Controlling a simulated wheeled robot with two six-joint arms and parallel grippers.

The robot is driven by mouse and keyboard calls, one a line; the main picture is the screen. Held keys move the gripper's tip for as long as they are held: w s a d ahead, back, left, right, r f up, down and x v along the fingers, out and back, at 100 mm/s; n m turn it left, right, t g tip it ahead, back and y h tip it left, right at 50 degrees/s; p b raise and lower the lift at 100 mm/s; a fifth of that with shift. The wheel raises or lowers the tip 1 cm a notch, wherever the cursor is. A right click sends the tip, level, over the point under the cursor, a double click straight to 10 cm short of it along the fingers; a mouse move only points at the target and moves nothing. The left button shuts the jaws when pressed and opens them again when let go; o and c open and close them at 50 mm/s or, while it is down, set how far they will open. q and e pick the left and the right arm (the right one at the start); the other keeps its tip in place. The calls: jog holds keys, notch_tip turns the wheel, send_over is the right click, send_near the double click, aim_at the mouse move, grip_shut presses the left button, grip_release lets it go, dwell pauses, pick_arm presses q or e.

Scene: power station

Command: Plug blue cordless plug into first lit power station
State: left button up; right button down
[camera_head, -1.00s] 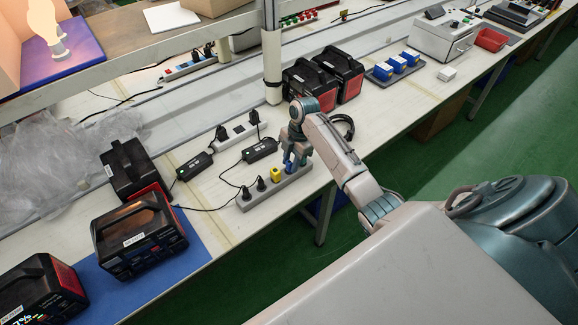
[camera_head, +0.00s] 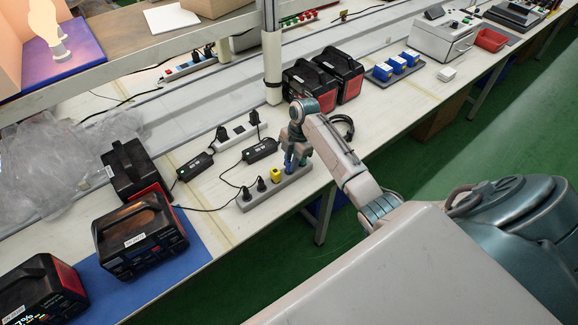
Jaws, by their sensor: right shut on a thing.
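The blue plug (camera_head: 289,165) sits at the right part of a grey power strip (camera_head: 250,200) near the bench's front edge. My right gripper (camera_head: 290,161) is over it, shut on the plug, with its fingers pointing down. The fingers hide much of the plug. Black power stations with red sides stand at the left: one at the front left corner (camera_head: 42,290) with coloured lights on its face, one on the blue mat (camera_head: 138,236), one behind (camera_head: 132,170). My left gripper is out of view.
A yellow plug (camera_head: 276,174) and black plugs (camera_head: 261,185) share the strip. A white strip (camera_head: 238,132) and black adapters (camera_head: 195,166) with cables lie behind. More power stations (camera_head: 340,72) stand beyond my right arm, near blue blocks (camera_head: 397,64).

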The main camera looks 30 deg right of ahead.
aim_at(288, 163)
jog(key=shift+a+p+v, duration=0.25)
jog(key=shift+p+v, duration=0.65)
jog(key=shift+v, duration=0.1)
jog(key=shift+a+p+v, duration=0.25)
jog(key=shift+p+v, duration=0.7)
jog(key=shift+a+p+v, duration=0.2)
jog(key=shift+p+v, duration=0.7)
jog(key=shift+v, duration=0.1)
jog(key=shift+r, duration=0.2)
jog(key=shift+s+f, duration=0.1)
